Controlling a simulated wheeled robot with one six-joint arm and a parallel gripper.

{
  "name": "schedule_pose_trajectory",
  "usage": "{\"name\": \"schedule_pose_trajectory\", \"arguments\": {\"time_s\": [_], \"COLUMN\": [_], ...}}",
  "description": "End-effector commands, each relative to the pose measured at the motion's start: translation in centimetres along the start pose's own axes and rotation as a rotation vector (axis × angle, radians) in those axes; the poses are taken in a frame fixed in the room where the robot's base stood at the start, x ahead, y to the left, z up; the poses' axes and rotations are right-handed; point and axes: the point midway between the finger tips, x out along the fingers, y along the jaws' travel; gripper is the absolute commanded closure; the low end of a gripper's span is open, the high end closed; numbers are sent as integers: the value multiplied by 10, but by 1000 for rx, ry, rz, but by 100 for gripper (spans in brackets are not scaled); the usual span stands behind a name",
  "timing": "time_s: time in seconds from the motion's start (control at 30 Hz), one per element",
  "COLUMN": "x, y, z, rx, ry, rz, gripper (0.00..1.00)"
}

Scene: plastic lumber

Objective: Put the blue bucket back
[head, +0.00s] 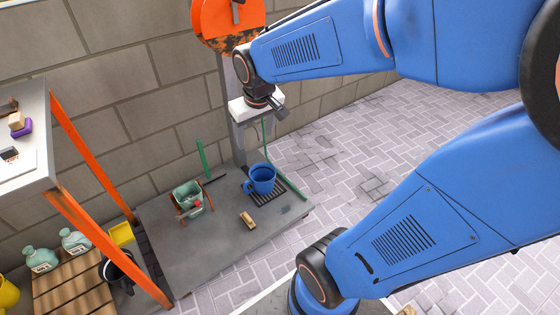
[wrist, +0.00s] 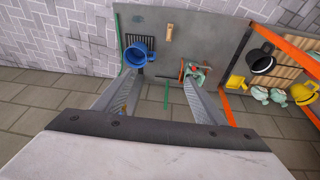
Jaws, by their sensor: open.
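The blue bucket (head: 262,179) stands on a dark slatted grate (head: 266,193) on a low grey platform (head: 190,255). Its handle side faces left in the head view. In the wrist view the bucket (wrist: 139,53) appears beyond the tip of the left finger, with its rim and dark inside showing. My gripper (head: 278,108) is above the platform, up and back from the bucket. In the wrist view my gripper (wrist: 159,78) has its two grey fingers spread apart with nothing between them. The bucket is not held.
A green-grey container (head: 188,197) with red parts and a tan brush-like block (head: 248,220) lie on the platform. An orange-legged rack (head: 95,145) stands left. A dark bucket (head: 118,268) and jugs (head: 75,241) are below it. Paving at right is clear.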

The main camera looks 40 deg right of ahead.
Motion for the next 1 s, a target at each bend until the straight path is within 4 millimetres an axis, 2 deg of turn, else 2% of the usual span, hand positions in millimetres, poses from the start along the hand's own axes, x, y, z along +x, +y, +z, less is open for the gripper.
{"name": "schedule_pose_trajectory", "arguments": {"time_s": [0.1,0.3,0.5,0.6,0.77,1.0], "x": [-22,-51,-70,-74,-78,-78], "y": [-4,-10,-15,-17,-18,-19], "z": [26,70,112,127,140,142], "rx": [-2,-3,-6,-9,-11,-11], "ry": [26,64,94,105,114,114], "rz": [-9,-28,-47,-54,-60,-61], "gripper": [35,35,35,35,35,35]}}
